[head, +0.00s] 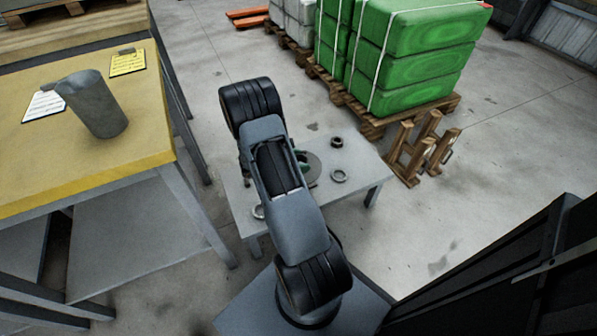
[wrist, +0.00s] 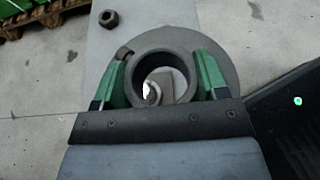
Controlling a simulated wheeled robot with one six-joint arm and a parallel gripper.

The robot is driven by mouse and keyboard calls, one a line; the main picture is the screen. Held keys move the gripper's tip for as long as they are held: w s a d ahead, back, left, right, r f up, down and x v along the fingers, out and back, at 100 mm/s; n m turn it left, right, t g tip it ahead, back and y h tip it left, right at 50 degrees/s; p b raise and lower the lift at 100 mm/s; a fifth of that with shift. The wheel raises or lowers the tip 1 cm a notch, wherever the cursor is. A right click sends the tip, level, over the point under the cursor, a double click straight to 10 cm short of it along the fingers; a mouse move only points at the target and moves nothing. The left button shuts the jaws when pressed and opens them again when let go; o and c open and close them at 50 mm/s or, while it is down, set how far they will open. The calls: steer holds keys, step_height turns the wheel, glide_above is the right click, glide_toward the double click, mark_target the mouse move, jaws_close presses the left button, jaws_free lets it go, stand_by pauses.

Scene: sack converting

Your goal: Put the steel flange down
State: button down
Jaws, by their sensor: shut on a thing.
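The steel flange (wrist: 212,42) is a grey disc with a darker raised collar around an open bore. My gripper (wrist: 163,57) has its green fingers shut on the two sides of the collar. In the head view, part of the flange (head: 314,171) shows beside my arm, over the low grey table (head: 358,158). My gripper (head: 301,160) is mostly hidden there by my arm. Through the bore in the wrist view, a small ring (wrist: 153,97) shows below, so the flange seems held above the tabletop. The height of the gap cannot be told.
On the low table are a dark nut (head: 337,142), a ring (head: 339,176) and another ring (head: 258,212) at the left edge. A yellow-topped bench (head: 60,165) with a grey jug (head: 97,106) stands left. Wooden trestles (head: 425,150) and a pallet of green sacks (head: 415,60) stand behind right.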

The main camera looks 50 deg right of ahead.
mark_target(299, 160)
steer(key=w+d+f, duration=0.1)
steer(key=w+d+f+b, duration=0.1)
steer(key=f, duration=0.1)
steer(key=w+d+f+b, duration=0.1)
steer(key=w+d+f, duration=0.1)
steer(key=shift+f, duration=0.2)
steer(key=shift+w+d+f+b, duration=0.2)
steer(key=shift+f+b, duration=0.3)
steer(key=shift+b, duration=0.05)
steer(key=shift+w+f+b, duration=0.1)
steer(key=shift+f+b, duration=0.8)
steer(key=shift+f, duration=0.6)
steer(key=shift+f+b, duration=0.5)
steer(key=shift+f, duration=0.1)
steer(key=shift+c, duration=0.8)
jaws_free()
steer(key=shift+f, duration=0.1)
